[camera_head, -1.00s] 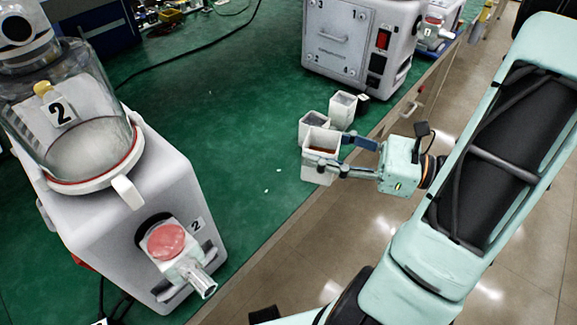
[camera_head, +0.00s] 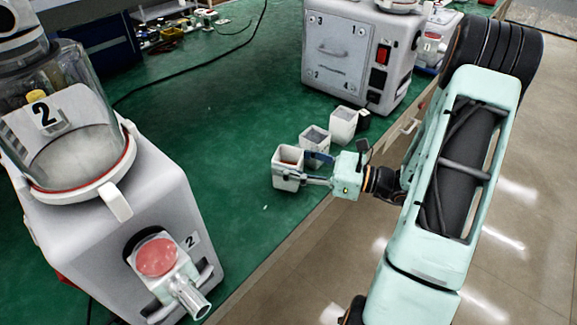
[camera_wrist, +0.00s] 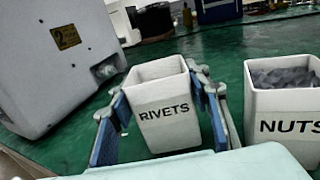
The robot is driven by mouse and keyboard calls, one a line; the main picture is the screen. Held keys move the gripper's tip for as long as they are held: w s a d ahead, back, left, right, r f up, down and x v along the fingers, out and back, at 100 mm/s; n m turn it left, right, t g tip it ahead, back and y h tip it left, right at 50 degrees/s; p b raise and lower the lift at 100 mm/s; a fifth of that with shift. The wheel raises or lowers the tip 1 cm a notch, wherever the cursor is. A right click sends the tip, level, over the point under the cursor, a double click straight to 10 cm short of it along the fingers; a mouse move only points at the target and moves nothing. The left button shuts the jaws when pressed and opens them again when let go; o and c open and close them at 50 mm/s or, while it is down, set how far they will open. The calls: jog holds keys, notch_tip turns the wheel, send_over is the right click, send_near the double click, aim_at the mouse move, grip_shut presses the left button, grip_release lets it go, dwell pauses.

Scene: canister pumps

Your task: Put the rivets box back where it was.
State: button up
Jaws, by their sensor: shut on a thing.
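The rivets box (camera_head: 287,180) is a white open-topped box with reddish-brown contents, at the front left end of a short row of boxes on the green table. In the wrist view the rivets box (camera_wrist: 162,113) shows its RIVETS label and stands upright between blue finger pads. My gripper (camera_head: 303,171) is shut on it, with its fingers along two sides. I cannot tell whether its base touches the table. The nuts box (camera_head: 315,143), with grey contents, stands just behind and right of it; its NUTS label shows in the wrist view (camera_wrist: 285,108).
A third white box (camera_head: 343,126) and a small black object (camera_head: 362,120) stand behind the nuts box. Pump 2 (camera_head: 125,215) is large at the left; another pump (camera_head: 357,55) stands at the back. Green tabletop left of the boxes is clear. The table edge runs close on the right.

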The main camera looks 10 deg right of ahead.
jog(key=shift+f, duration=0.55)
jog(key=shift+f, duration=0.15)
jog(key=o, duration=1.4)
jog(key=shift+d, duration=0.1)
jog(key=v, duration=1.2)
jog(key=shift+p, duration=0.3)
